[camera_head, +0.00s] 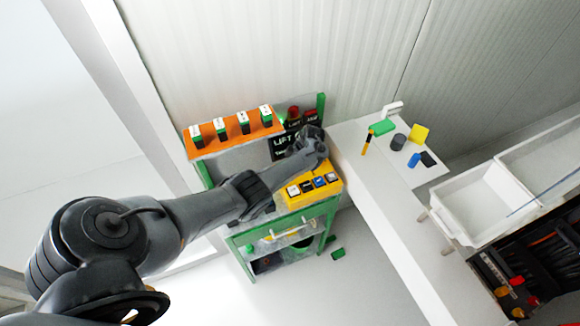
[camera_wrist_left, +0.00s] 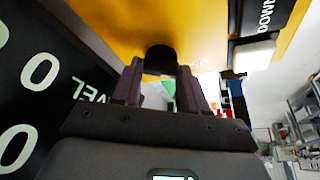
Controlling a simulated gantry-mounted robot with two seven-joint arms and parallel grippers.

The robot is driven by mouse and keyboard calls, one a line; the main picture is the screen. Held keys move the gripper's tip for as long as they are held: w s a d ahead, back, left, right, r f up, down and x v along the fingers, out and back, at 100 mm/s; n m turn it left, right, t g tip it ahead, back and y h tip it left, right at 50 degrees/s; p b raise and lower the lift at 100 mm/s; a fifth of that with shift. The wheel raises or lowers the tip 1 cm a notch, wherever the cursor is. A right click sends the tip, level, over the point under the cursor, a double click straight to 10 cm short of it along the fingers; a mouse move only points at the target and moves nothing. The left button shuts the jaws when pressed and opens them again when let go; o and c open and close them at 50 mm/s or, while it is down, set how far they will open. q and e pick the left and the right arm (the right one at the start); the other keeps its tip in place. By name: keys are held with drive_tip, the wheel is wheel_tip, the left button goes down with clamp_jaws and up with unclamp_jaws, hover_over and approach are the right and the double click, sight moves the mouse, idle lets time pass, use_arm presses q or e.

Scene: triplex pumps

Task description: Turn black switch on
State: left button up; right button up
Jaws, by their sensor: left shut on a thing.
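The yellow control box (camera_head: 327,194) sits on the green cart's top. It fills the upper part of the left wrist view (camera_wrist_left: 130,22). The black switch (camera_wrist_left: 160,56) is a dark round knob on the yellow face in the left wrist view. The left gripper (camera_wrist_left: 160,76) has its two fingers on either side of the knob and is shut on it. In the head view the left gripper (camera_head: 318,160) is over the back of the yellow box, and the arm hides the switch. The right gripper is in neither view.
A black LIFT panel (camera_head: 283,150) stands behind the box. A black DOWN label (camera_wrist_left: 270,14) and white button (camera_wrist_left: 252,57) are right of the knob. An orange shelf (camera_head: 228,138) holds several small boxes. A white ledge (camera_head: 380,195) and white bin (camera_head: 478,205) are to the right.

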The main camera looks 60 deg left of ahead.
use_arm(q)
drive_tip(key=shift+n, duration=0.4)
drive_tip(key=o, duration=1.1)
drive_tip(key=shift+c, duration=0.2)
drive_tip(key=shift+m, duration=0.3)
